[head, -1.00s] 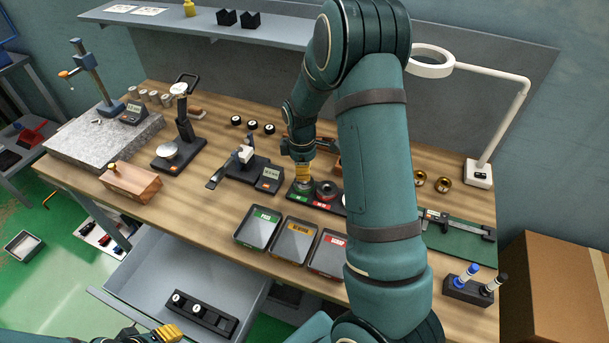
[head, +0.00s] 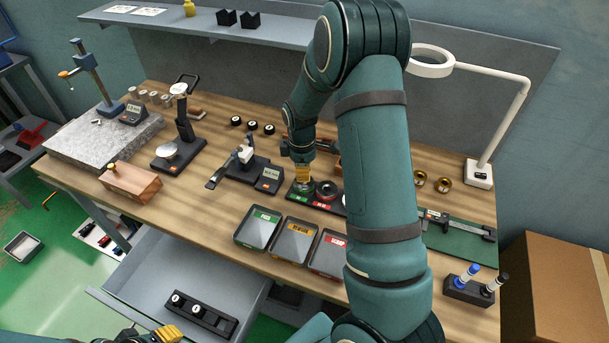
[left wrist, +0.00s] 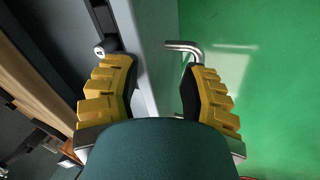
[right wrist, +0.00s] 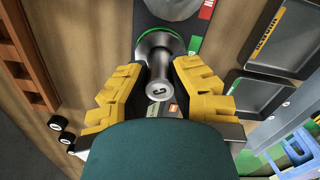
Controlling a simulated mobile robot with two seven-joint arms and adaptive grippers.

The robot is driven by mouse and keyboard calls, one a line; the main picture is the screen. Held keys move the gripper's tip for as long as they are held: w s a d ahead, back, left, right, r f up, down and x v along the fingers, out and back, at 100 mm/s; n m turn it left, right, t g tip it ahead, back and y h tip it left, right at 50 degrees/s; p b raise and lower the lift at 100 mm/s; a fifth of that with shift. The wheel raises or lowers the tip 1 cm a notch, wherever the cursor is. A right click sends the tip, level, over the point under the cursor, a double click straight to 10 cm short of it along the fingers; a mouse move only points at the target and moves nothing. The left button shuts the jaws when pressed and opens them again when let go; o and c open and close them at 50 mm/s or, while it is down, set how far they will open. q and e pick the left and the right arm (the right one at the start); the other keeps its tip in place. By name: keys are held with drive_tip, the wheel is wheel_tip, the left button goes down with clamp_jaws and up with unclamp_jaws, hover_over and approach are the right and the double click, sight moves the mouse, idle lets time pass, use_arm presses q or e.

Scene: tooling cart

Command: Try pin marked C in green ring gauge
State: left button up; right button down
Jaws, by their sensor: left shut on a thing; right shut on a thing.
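My right gripper (right wrist: 160,72) is shut on the grey pin marked C (right wrist: 157,88); its lettered end faces the right wrist camera. The pin's far end is at the green ring gauge (right wrist: 170,33), lined up over its middle; I cannot tell how deep it sits. In the head view the right gripper (head: 303,176) points down at the green-labelled end of the gauge stand (head: 299,196). The red ring gauge (head: 326,188) is beside it. My left gripper (left wrist: 158,68) is at the open drawer's front, its fingers around the drawer handle (left wrist: 184,47).
Green, yellow and red trays (head: 259,229) stand in front of the gauge stand. The open drawer (head: 185,265) holds a black pin rack (head: 202,314). A display fixture (head: 255,172) is left of the stand. A caliper (head: 455,224) lies at right.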

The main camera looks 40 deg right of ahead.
drive_tip(key=shift+s+a+f, duration=0.1)
drive_tip(key=shift+s+f, duration=0.05)
idle(0.4)
use_arm(q)
drive_tip(key=shift+r+p, duration=0.7)
drive_tip(key=shift+p, duration=0.05)
use_arm(e)
drive_tip(key=shift+r, duration=1.15)
use_arm(q)
drive_tip(key=shift+r+p, duration=0.35)
drive_tip(key=shift+p, duration=0.05)
use_arm(e)
drive_tip(key=shift+r, duration=0.55)
drive_tip(key=shift+r+p, duration=1.65)
drive_tip(key=shift+r, duration=0.8)
use_arm(q)
wheel_tip(320, 180, up, 3)
drive_tip(key=shift+r, duration=0.15)
use_arm(e)
drive_tip(key=shift+f, duration=0.1)
